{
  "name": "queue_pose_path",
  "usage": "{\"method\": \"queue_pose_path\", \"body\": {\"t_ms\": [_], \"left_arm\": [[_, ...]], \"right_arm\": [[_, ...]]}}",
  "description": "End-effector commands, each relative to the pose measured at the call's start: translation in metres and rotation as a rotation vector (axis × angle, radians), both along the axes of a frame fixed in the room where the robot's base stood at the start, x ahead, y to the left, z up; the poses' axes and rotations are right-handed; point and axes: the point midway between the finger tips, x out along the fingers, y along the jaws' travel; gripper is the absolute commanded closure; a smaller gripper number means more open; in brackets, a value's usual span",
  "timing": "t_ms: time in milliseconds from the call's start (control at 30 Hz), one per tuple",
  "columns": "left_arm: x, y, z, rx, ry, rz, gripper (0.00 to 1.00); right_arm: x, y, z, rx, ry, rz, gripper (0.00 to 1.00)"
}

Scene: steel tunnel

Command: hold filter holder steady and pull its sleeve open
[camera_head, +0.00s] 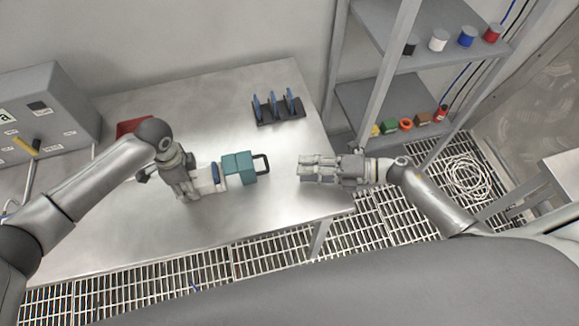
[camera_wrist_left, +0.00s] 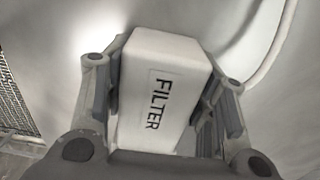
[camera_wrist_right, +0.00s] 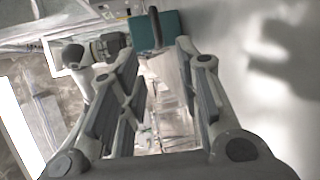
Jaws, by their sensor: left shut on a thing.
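The filter holder has a white body (camera_head: 205,179) and a teal sleeve (camera_head: 238,167) with a dark loop handle (camera_head: 262,163) on its right end. It lies on the steel table. My left gripper (camera_head: 186,184) is shut on the white body; in the left wrist view the body, marked FILTER (camera_wrist_left: 160,90), sits between the fingers. My right gripper (camera_head: 305,168) is open and empty, right of the handle and apart from it. In the right wrist view the handle (camera_wrist_right: 155,28) and sleeve (camera_wrist_right: 178,35) show beyond the spread fingers.
A black rack with blue plates (camera_head: 277,108) stands at the table's back. A grey box (camera_head: 48,110) and a red object (camera_head: 130,126) are at the left. Shelves (camera_head: 395,95) with spools stand behind the right arm. The table (camera_head: 210,105) behind the holder is clear.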

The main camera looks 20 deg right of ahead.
Motion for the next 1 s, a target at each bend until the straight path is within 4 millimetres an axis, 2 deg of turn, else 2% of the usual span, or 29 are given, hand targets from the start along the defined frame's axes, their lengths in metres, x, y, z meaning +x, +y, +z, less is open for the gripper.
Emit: {"method": "queue_pose_path", "body": {"t_ms": [200, 467, 500, 667, 1000], "left_arm": [[-0.001, 0.001, -0.001, 0.004, 0.002, 0.000, 0.77], [-0.001, 0.001, -0.001, 0.004, 0.002, 0.000, 0.77], [-0.001, 0.001, -0.001, 0.004, 0.002, 0.000, 0.46], [-0.001, 0.001, -0.001, 0.003, 0.001, 0.000, 0.25], [0.000, 0.000, 0.001, 0.000, 0.000, 0.000, 0.23]], "right_arm": [[-0.008, -0.017, 0.004, 0.001, 0.000, 0.000, 0.68], [-0.008, -0.019, 0.004, 0.001, 0.000, 0.000, 0.68], [-0.008, -0.019, 0.004, 0.001, 0.000, 0.000, 0.68], [-0.008, -0.019, 0.004, 0.001, 0.000, 0.000, 0.68], [-0.008, -0.019, 0.004, 0.001, 0.000, 0.000, 0.68]]}}
